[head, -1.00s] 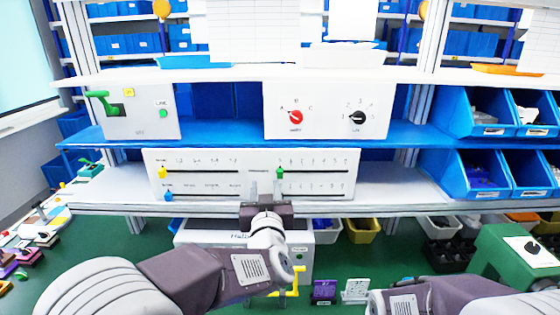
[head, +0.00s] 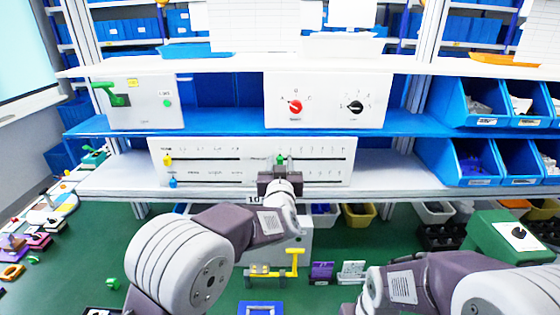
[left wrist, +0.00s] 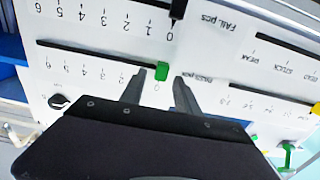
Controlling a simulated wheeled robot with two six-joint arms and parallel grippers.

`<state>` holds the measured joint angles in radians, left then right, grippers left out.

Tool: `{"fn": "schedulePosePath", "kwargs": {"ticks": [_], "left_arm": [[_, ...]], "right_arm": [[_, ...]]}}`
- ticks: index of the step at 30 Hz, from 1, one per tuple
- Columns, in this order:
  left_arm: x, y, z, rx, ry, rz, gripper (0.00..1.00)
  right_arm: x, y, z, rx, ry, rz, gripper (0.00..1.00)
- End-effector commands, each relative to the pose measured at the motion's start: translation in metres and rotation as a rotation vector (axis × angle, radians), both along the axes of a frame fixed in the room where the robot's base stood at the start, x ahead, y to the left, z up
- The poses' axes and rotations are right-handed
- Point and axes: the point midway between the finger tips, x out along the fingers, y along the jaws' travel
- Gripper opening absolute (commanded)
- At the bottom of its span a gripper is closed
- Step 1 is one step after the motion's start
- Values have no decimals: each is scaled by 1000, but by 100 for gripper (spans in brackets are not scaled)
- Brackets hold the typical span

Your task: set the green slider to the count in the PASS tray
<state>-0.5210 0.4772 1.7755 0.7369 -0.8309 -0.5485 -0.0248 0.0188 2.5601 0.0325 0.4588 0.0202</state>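The green slider (head: 280,160) sits on the upper slot of the white slider panel (head: 335,178) in the head view. In the left wrist view the green slider (left wrist: 162,71) is at the 0 end of a slot numbered up to 6, beside an upside-down PASS pcs label. My left gripper (head: 280,168) is in front of the panel at the slider. In the left wrist view its fingers (left wrist: 159,88) are open, one on each side of the slider, with gaps visible. My right arm shows at the lower right, its gripper out of view. I cannot make out the PASS tray.
A yellow slider (head: 168,160) and a blue slider (head: 173,182) sit at the panel's left. A black FAIL slider (left wrist: 178,9) is near the PASS slot. Above, a blue shelf (head: 225,123) holds a box with dials (head: 325,105). Blue bins (head: 470,162) stand right.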

Motion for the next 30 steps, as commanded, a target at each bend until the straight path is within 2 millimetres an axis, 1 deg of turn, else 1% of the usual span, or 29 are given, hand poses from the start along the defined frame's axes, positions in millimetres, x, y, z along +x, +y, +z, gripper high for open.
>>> {"fn": "schedulePosePath", "kwargs": {"ticks": [4,5,6,9,30], "left_arm": [[0,0,0,0,0,0,38],[0,0,0,0,0,0,35],[0,0,0,0,0,0,24],[0,0,0,0,0,0,0],[-1,0,0,0,-1,0,0]], "right_arm": [[0,0,0,0,0,0,36],[0,0,0,0,0,0,36],[0,0,0,0,0,0,36],[0,0,0,0,0,0,36],[0,0,0,0,0,0,36]]}}
